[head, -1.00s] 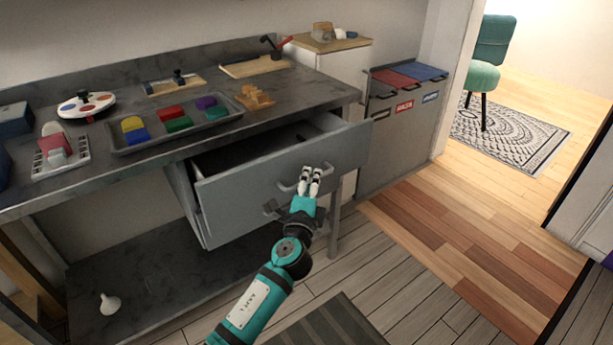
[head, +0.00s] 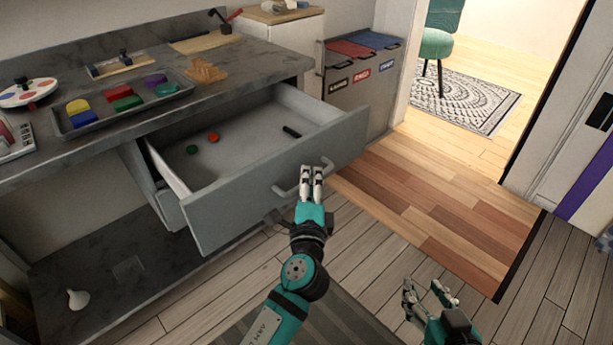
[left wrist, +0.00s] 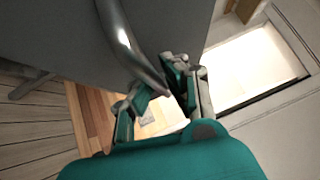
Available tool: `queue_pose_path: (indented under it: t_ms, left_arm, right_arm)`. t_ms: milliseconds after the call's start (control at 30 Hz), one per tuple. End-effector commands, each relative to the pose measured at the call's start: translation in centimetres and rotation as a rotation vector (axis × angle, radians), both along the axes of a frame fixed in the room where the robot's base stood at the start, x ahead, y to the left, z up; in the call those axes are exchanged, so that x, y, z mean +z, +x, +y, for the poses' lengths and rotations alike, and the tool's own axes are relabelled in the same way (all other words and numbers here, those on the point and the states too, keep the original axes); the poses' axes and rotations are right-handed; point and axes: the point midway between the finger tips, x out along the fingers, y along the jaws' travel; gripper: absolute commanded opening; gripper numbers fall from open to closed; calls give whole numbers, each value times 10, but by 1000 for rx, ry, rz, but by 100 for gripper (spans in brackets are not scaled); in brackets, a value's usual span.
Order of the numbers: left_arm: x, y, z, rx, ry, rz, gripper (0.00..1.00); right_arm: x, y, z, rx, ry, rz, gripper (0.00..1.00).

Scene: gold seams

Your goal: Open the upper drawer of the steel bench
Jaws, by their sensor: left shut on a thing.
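The upper drawer (head: 270,185) of the steel bench (head: 240,73) stands well out from the bench. In the left wrist view the curved metal handle (left wrist: 130,45) runs down between the fingers (left wrist: 165,90). My right gripper (head: 428,287) is low at the right, its fingers apart and empty, away from the bench.
A tray (head: 95,120) of coloured blocks and a paint palette (head: 28,92) are on the bench top. Labelled bins (head: 355,75) stand right of the bench. A white funnel-like object (head: 77,299) lies on the lower shelf. The wooden floor to the right is clear.

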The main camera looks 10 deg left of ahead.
Motion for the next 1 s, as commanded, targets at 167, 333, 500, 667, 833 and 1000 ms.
queue_pose_path:
  t_ms: [167,333,500,667,833,1000]
  left_arm:
    - [-6,0,2,6,4,13,0]
    - [-6,0,2,6,4,12,22]
    - [-4,0,2,4,2,8,34]
    - [-3,0,1,3,1,5,34]
    - [-4,-12,-1,1,-1,5,34]
    - [-9,-44,-4,2,1,8,34]
  right_arm:
    - [0,0,0,0,0,0,40]
    - [-1,0,0,0,0,1,40]
    - [-1,0,0,0,0,2,40]
    - [0,0,0,0,0,1,40]
    - [0,0,0,-1,-1,1,40]
    - [0,0,0,0,0,1,40]
